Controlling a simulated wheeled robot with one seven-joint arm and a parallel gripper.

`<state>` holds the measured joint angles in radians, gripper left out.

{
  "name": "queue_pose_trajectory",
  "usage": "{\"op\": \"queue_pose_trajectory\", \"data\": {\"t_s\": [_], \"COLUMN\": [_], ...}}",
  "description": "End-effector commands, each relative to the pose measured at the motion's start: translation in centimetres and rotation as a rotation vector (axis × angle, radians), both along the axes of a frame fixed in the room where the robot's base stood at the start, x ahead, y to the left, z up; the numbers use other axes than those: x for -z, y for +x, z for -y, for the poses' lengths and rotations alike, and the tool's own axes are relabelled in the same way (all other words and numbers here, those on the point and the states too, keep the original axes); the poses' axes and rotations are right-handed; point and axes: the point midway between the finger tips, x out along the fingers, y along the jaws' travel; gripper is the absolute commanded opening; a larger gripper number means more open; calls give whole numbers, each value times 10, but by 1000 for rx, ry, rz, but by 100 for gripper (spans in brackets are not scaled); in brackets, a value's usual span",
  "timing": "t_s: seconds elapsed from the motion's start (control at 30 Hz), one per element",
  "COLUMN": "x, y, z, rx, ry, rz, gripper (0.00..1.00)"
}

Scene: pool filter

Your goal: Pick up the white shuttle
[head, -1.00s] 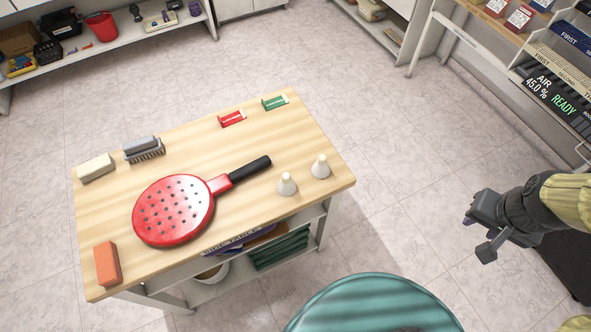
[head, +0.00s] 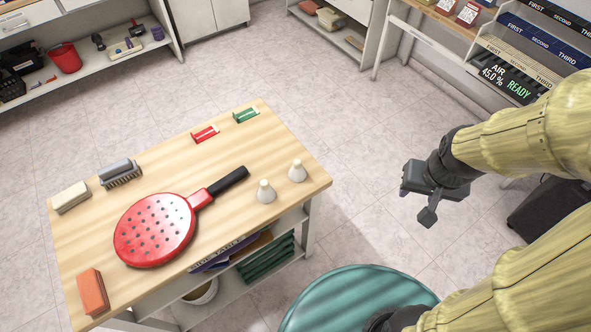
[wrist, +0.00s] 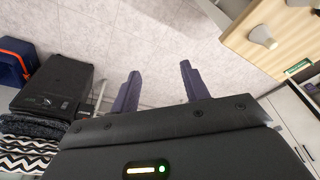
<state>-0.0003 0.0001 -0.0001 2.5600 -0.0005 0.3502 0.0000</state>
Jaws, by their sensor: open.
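Two white cone-shaped shuttles stand near the right end of the wooden table (head: 150,288). The nearer shuttle (head: 265,191) is beside the paddle handle; the other shuttle (head: 297,171) is closer to the right edge. In the wrist view one shuttle (wrist: 262,37) shows at upper right, and another (wrist: 298,3) is cut by the top edge. My gripper (head: 416,204) is in the air over the floor, right of the table and apart from both shuttles. Its two fingers also show in the wrist view (wrist: 160,72), spread and empty.
A red paddle (head: 155,230), an orange block (head: 92,292), a pale block (head: 71,197), a grey brush (head: 119,173), a red item (head: 205,134) and a green item (head: 246,115) lie on the table. A teal round stool (head: 355,302) stands in front. Open floor lies right of the table.

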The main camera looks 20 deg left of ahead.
Motion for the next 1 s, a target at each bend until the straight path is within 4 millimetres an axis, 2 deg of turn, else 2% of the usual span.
{"op": "queue_pose_trajectory", "data": {"t_s": [0.13, 0.23, 0.47, 0.77, 1.0], "x": [4, 13, 42, 71, 87], "y": [0, -1, -4, 0, 8], "z": [-7, -20, -60, -112, -171], "rx": [-62, -179, -626, -1222, -1655], "ry": [-18, -56, -240, -604, -986], "rz": [-25, -74, -240, -406, -460], "gripper": [48, 48, 48, 48, 48]}}
